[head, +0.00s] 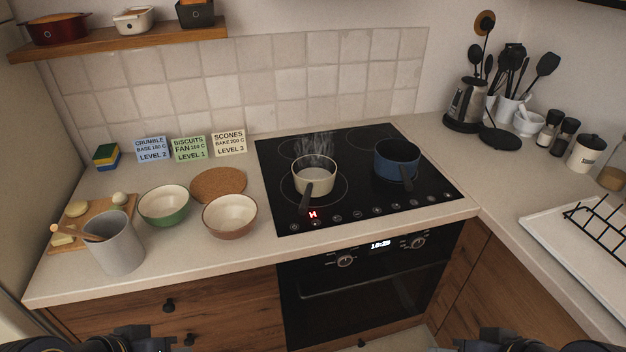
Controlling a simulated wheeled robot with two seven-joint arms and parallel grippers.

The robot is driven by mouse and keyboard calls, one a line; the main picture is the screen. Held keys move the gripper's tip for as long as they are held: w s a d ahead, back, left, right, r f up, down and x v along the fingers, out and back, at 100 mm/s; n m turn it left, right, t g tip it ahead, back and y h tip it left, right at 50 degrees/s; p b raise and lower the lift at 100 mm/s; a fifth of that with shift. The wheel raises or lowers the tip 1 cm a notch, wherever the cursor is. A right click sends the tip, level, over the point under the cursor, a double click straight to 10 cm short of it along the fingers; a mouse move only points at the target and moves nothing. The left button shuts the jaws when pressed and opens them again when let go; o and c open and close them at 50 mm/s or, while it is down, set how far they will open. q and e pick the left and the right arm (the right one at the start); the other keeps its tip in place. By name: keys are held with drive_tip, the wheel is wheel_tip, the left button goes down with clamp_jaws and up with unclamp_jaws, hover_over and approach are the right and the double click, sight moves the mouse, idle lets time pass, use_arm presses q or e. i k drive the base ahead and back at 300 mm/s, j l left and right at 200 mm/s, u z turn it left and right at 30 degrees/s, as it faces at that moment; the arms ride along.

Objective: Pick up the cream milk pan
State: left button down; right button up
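The cream milk pan (314,176) stands upright on the left front zone of the black hob (355,212). Steam rises from it. Its dark handle (307,199) points toward the front edge of the hob, and a red H glows on the hob near the handle's end. My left gripper (168,343) shows only as dark parts at the bottom edge, left of centre. My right gripper (465,344) shows likewise at the bottom right. Both are low in front of the counter, well apart from the pan. Their fingers are mostly cut off, so their opening is unclear.
A blue saucepan (398,160) stands right of the cream pan on the hob. A pinkish-brown bowl (230,215), a green bowl (164,204) and a cork mat (218,184) lie to the left. A grey utensil crock (115,245) stands at the front left. The oven (365,280) is below.

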sight(311, 188)
drive_tip(key=i+l, duration=0.25)
drive_tip(key=l, duration=0.15)
drive_tip(key=i+l, duration=0.3)
drive_tip(key=i+l+u, duration=0.1)
drive_tip(key=i+l, duration=0.15)
drive_tip(key=l, duration=0.25)
